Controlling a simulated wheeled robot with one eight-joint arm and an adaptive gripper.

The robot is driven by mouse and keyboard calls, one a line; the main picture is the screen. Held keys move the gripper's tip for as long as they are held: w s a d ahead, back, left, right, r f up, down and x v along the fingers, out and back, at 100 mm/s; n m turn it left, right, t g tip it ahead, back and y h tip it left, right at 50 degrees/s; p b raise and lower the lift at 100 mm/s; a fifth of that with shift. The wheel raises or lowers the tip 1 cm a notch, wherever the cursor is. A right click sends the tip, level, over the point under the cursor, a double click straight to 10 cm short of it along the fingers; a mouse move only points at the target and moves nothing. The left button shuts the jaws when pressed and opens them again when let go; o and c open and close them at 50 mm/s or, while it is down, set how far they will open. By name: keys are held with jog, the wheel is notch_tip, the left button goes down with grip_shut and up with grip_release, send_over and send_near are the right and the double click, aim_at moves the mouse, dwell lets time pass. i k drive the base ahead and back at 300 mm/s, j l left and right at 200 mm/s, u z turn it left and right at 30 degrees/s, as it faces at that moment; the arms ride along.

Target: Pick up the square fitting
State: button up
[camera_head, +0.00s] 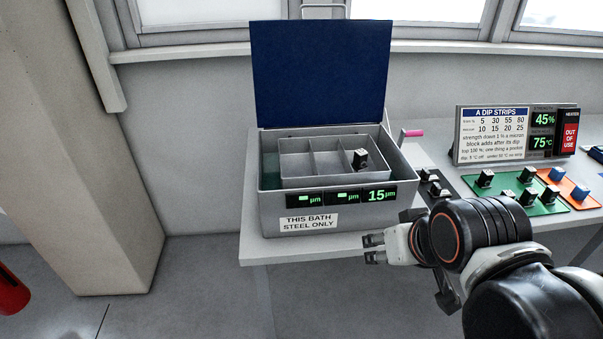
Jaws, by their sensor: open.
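My gripper (374,249) is open and empty, in front of the table's front edge, to the lower right of the bath box. Its fingers point left. A small dark block-shaped fitting (361,159) stands in the right compartment of the tray (310,145) inside the open grey bath box (272,213). Several similar dark fittings stand on the green mat (515,199). More small dark pieces (436,187) lie just above my wrist, partly hidden by my arm. I cannot tell which piece is the square fitting at this size.
The box's blue lid (320,72) stands raised. Its front has green readouts and a "THIS BATH STEEL ONLY" label (309,222). An orange mat (570,186) holds blue pieces. A dip-strips sign (495,134) stands behind the mats. A pillar (100,150) rises at left.

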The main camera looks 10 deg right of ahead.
aim_at(526, 175)
jog(key=i+l+z, duration=0.1)
jog(key=l+z, duration=0.25)
jog(key=i+l+z, duration=0.1)
jog(key=l+z, duration=0.2)
jog(key=i+l+z, duration=0.15)
jog(key=z, duration=0.2)
jog(key=l, duration=0.1)
